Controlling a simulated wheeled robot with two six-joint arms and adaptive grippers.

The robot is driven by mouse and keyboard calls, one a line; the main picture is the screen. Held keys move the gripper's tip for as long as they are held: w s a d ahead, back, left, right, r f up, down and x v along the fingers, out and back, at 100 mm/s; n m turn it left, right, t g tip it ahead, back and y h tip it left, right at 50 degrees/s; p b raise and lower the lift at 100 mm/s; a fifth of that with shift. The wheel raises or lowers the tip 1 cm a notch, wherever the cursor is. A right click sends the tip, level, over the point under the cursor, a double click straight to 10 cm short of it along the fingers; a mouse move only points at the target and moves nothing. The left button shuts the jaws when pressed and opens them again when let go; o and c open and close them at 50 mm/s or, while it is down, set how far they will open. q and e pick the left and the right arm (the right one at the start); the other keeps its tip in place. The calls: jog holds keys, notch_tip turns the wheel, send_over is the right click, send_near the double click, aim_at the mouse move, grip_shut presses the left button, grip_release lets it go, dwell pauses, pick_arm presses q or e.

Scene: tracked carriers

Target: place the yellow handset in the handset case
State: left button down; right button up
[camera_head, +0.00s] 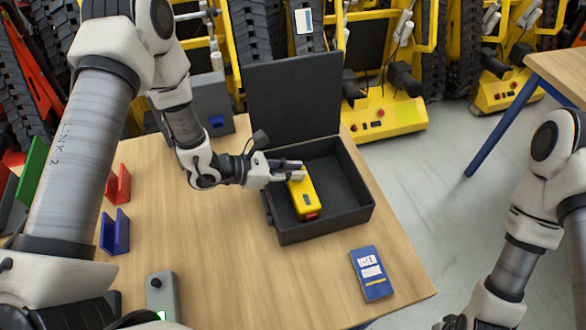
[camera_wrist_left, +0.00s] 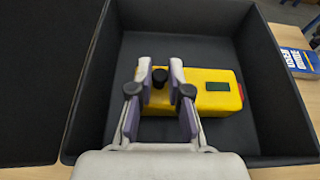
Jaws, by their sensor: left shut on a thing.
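The yellow handset (camera_head: 306,200) has a small dark screen and a red end. It lies within the walls of the open black handset case (camera_head: 335,224), toward its left side in the head view. My left gripper (camera_head: 291,171) reaches in over the case's left wall and is shut on the handset near its far end. The left wrist view shows both fingers (camera_wrist_left: 160,105) on either side of the handset (camera_wrist_left: 215,92), above the case floor (camera_wrist_left: 185,50). I cannot tell if the handset touches the floor. My right arm shows at the right edge; its gripper is out of view.
The case lid (camera_head: 293,100) stands upright at the back. A blue user guide (camera_head: 372,274) lies at the table's front right. Red (camera_head: 118,184) and blue (camera_head: 115,233) holders and a grey box (camera_head: 162,294) stand on the left. Bare tabletop lies between them and the case.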

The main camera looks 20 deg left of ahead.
pick_arm(q)
jog(key=c, duration=1.1)
grip_release()
jog(key=shift+r, duration=0.1)
jog(key=shift+p+v, duration=0.35)
jog(key=shift+v, duration=5.6)
